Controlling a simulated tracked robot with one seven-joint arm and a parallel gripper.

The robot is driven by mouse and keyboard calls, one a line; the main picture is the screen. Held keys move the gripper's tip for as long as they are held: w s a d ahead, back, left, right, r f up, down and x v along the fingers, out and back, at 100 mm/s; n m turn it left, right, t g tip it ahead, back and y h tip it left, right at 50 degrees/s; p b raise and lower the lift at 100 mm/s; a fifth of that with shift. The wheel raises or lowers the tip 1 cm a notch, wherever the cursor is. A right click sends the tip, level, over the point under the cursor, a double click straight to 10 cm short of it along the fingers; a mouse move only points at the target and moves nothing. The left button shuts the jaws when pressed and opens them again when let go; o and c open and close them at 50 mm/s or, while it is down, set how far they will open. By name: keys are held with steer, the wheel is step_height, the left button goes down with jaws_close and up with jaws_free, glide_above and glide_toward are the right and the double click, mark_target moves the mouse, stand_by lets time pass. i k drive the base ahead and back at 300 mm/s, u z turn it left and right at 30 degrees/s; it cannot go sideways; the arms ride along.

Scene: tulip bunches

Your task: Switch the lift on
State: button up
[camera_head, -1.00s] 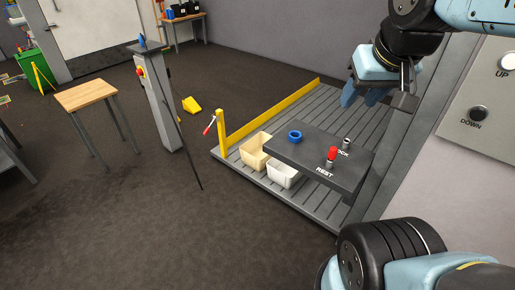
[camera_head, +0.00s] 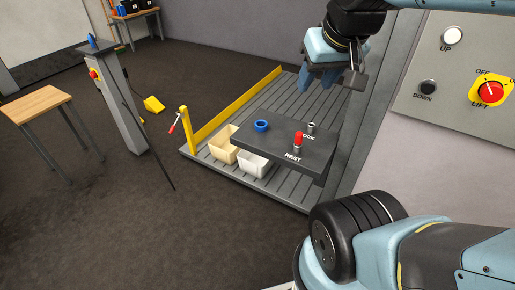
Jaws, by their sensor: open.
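The lift switch (camera_head: 491,93) is a red knob on a yellow plate at the right edge of the view, on a grey panel (camera_head: 421,113). It is marked LIFT below and OFF above; another label is cut off by the edge. The white pointer on the knob leans up and left, toward OFF. A white UP button (camera_head: 453,36) and a dark DOWN button (camera_head: 428,87) sit left of the switch. My gripper (camera_head: 325,80) is open and empty, above the ribbed platform and left of the panel, apart from the switch.
The lift platform (camera_head: 292,190) has a yellow edge bar (camera_head: 237,105) and a red-handled lever (camera_head: 174,124). A dark shelf (camera_head: 265,147) on it carries a blue ring (camera_head: 261,126) and a red-topped peg (camera_head: 298,139). Two bins stand below. A post (camera_head: 124,100) and table (camera_head: 37,104) stand left.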

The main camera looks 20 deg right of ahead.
mark_target(490, 92)
steer(key=u, duration=1.65)
steer(key=i, duration=0.1)
steer(key=z, duration=3.4)
steer(key=k, duration=0.85)
steer(key=z, duration=0.15)
steer(key=i, duration=0.85)
steer(key=u, duration=0.1)
